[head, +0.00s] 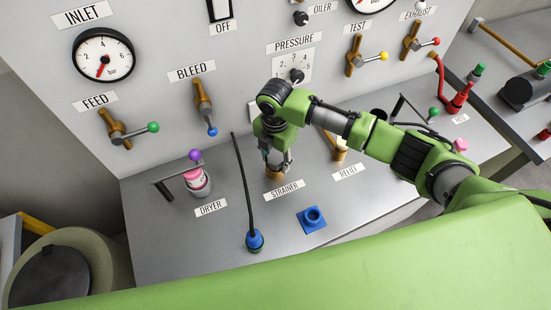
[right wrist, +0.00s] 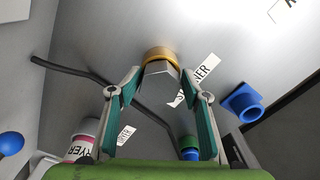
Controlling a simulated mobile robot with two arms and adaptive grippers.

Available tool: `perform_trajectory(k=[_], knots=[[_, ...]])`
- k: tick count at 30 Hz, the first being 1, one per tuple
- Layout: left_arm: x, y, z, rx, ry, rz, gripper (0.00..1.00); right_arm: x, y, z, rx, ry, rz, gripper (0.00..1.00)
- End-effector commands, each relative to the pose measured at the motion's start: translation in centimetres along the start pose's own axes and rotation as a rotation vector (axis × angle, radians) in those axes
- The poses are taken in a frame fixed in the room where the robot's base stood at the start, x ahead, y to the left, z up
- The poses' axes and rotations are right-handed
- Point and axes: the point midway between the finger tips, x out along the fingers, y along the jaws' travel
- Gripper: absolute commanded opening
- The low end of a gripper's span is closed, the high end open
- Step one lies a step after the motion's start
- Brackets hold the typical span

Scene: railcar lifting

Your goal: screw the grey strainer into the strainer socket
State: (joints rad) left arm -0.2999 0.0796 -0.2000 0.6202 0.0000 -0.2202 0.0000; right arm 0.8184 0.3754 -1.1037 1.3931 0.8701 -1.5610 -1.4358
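The brass strainer socket (head: 273,173) sits on the panel's sloped deck behind the STRAINER label. In the right wrist view the brass ring (right wrist: 161,52) surrounds the base of the grey hex-headed strainer (right wrist: 158,69). How deep the strainer sits in the ring cannot be told. My right gripper (head: 277,163) is directly over the socket. In the right wrist view its two fingers (right wrist: 160,80) stand on either side of the hex head, with a narrow gap showing at each side. In the head view the gripper hides most of the strainer. My left gripper is not in view.
A pink-banded dryer (head: 197,182) with a handle stands at the left. A blue plug with a black rod (head: 254,240) and a blue square socket (head: 312,218) are in front. The brass relief fitting (head: 340,153) is close at the right. Valve levers line the wall behind.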

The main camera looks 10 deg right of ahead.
Motion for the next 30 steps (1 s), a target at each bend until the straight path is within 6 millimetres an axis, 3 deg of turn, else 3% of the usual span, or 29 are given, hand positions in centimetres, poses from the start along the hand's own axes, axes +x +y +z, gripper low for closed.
perform_trajectory(k=[15, 20, 26, 30], knots=[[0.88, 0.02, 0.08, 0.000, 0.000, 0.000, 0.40, 0.27, -0.21, -0.04, -0.683, 0.003, -0.005, 0.41], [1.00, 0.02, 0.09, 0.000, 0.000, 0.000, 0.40, 0.27, -0.26, -0.08, -0.793, 0.004, -0.007, 0.41], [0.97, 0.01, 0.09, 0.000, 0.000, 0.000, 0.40, 0.21, -0.26, -0.07, -0.803, 0.004, -0.006, 0.41], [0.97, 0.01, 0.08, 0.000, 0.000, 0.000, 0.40, 0.22, -0.25, -0.05, -0.801, 0.004, -0.006, 0.12]])
